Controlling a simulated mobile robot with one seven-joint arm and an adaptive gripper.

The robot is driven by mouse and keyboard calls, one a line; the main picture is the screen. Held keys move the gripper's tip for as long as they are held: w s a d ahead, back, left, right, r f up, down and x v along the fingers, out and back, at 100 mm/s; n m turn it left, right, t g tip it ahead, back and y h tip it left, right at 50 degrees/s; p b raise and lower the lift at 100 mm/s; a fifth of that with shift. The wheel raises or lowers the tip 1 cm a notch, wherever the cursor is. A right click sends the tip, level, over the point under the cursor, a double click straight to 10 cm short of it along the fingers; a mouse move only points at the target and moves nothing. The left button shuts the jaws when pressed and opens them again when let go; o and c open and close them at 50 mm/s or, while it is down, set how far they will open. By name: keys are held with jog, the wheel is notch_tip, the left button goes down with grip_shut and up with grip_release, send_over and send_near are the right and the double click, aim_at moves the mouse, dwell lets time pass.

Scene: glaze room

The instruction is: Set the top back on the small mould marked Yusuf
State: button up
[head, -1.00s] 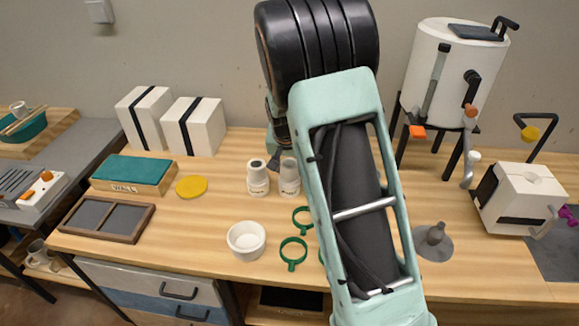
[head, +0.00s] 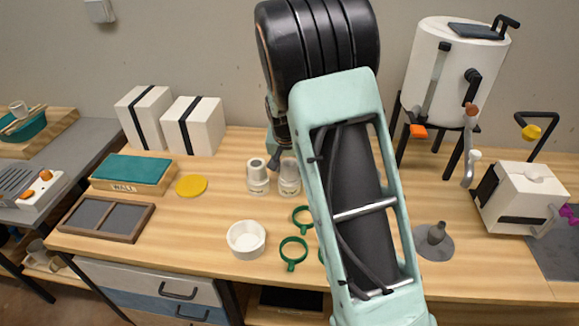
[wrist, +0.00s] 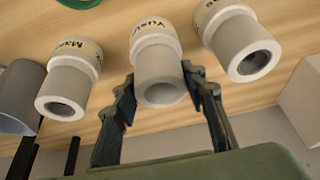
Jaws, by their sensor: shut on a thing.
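Three small moulds stand in a row in the wrist view, each a white labelled body with a narrower grey top. The middle one (wrist: 152,32) is marked Yusuf. My gripper (wrist: 160,76) is shut on its grey top (wrist: 159,78), one finger on each side. The top lines up with the body; I cannot tell whether a small gap is left. The left mould (wrist: 69,80) reads "Ma…", and the right mould (wrist: 238,42) has its label partly cut off. In the head view two moulds show, a left one (head: 258,184) and another (head: 289,180) beside my arm, which hides the rest.
A white bowl (head: 246,240) and green rings (head: 293,252) lie in front of the moulds. A yellow disc (head: 191,186) and a teal-topped block (head: 133,172) are to the left, with white boxes (head: 195,126) behind. A white kiln-like drum (head: 450,75) stands right.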

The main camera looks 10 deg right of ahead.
dwell(0.3)
jog(key=o, duration=1.7)
jog(key=shift+o, duration=0.2)
notch_tip(320, 180, up, 8)
jog(key=p, duration=0.4)
jog(key=shift+p, duration=0.35)
